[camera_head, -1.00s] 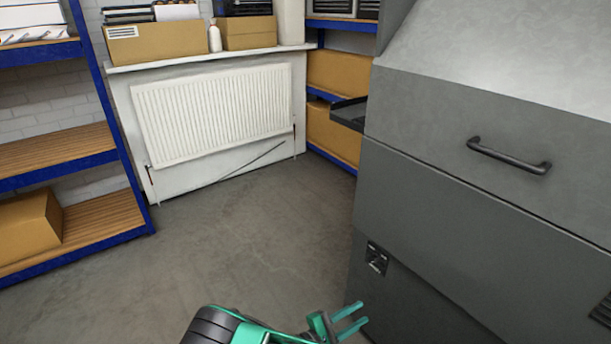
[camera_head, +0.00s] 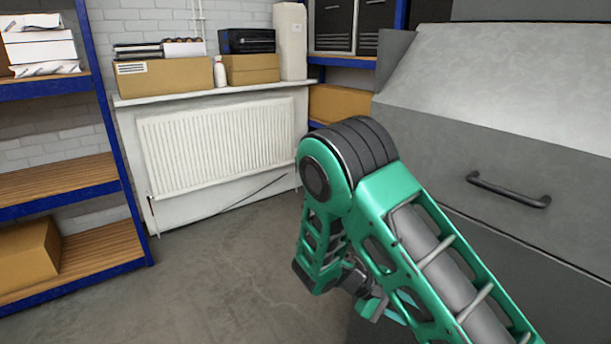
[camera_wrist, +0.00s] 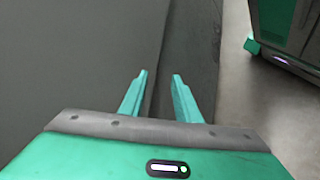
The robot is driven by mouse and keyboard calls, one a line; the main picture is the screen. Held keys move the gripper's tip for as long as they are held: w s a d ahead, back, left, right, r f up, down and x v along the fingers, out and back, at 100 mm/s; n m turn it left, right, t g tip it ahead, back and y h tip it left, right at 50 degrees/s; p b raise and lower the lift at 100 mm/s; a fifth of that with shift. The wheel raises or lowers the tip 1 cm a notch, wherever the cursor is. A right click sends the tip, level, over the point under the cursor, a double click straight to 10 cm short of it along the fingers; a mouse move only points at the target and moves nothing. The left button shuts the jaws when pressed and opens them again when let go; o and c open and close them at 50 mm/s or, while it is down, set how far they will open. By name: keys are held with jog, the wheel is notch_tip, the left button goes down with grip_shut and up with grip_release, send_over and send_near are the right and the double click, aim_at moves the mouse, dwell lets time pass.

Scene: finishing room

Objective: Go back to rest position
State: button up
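My gripper (camera_wrist: 160,78) shows in the wrist view with its two teal fingers apart and nothing between them. It points toward a dark grey surface and the concrete floor. In the head view my green arm is folded, with its elbow raised in front of the radiator's right end. The gripper is low behind the forearm there, largely hidden.
A large grey machine (camera_head: 490,120) with a dark handle (camera_head: 508,190) stands close at the right, behind my arm. A white radiator (camera_head: 215,145) is on the back wall. Blue-framed shelves (camera_head: 62,187) stand at the left. The floor (camera_head: 215,285) between is clear.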

jog(key=s+d+r+m+g+y, duration=0.2)
jog(key=s+d+r+m+y, duration=0.25)
jog(key=d+r, duration=0.4)
jog(key=s+d+r+m+t+y, duration=0.1)
jog(key=s+d+r+m+y, duration=0.1)
jog(key=s+r, duration=0.4)
jog(key=s+d+r+m+t+y, duration=0.2)
jog(key=s+r+m+y, duration=0.2)
jog(key=s, duration=1.1)
notch_tip(320, 180, up, 3)
jog(key=shift+s+d+r+m+y, duration=0.2)
jog(key=shift+m+y, duration=0.15)
jog(key=shift+y, duration=0.1)
